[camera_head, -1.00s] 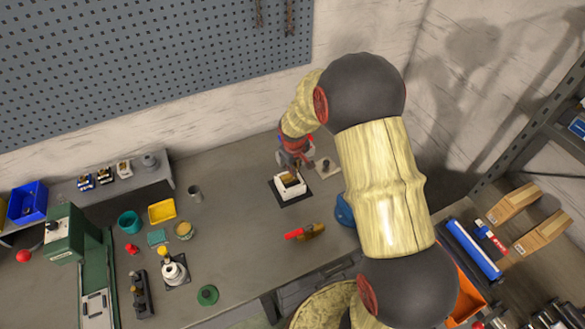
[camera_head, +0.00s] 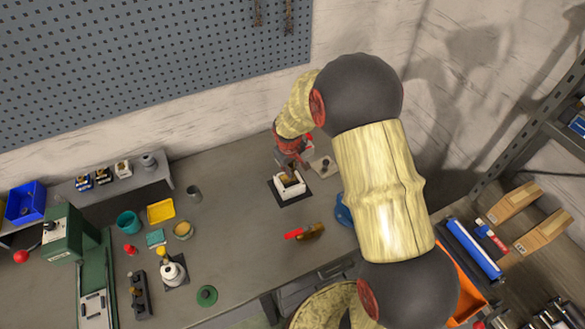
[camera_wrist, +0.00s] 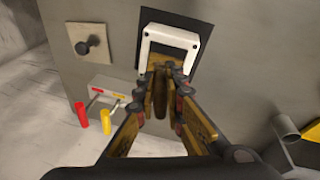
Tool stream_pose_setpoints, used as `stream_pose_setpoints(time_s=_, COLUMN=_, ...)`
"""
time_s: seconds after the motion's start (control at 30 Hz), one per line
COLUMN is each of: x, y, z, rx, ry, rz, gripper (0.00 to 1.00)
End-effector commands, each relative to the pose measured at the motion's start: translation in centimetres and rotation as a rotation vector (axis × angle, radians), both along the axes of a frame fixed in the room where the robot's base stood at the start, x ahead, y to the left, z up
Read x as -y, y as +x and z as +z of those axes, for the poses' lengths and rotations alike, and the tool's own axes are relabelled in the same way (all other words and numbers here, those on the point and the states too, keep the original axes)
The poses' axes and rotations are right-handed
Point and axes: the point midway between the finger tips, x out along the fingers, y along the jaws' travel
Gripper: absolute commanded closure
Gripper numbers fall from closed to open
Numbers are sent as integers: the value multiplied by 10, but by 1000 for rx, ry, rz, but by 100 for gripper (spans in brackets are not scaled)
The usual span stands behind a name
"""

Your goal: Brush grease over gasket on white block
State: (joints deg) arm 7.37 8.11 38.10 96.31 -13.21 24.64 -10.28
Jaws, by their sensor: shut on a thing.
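The white block (camera_head: 291,190) sits on a dark mat (camera_head: 303,199) at the middle of the bench. In the wrist view the white block (camera_wrist: 170,35) looks like a pale frame, its near side covered by my fingers. My gripper (camera_head: 289,167) is just over the block, pointing down. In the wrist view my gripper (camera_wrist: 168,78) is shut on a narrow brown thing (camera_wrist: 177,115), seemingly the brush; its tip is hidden. I cannot make out the gasket. A round tin with tan contents (camera_head: 183,230), perhaps the grease, stands at the left.
A plate with a dark knob (camera_head: 324,167) lies right of the block. Teal and yellow containers (camera_head: 160,211) stand left. In the wrist view, red and yellow handles (camera_wrist: 105,120) show at left.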

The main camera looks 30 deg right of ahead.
Motion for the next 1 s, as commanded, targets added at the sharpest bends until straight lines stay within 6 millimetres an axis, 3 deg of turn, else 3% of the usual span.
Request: stream_pose_setpoints(time_s=1.0, x=-30, y=0, z=-1, rx=-1, ry=-1, rz=3, gripper=100)
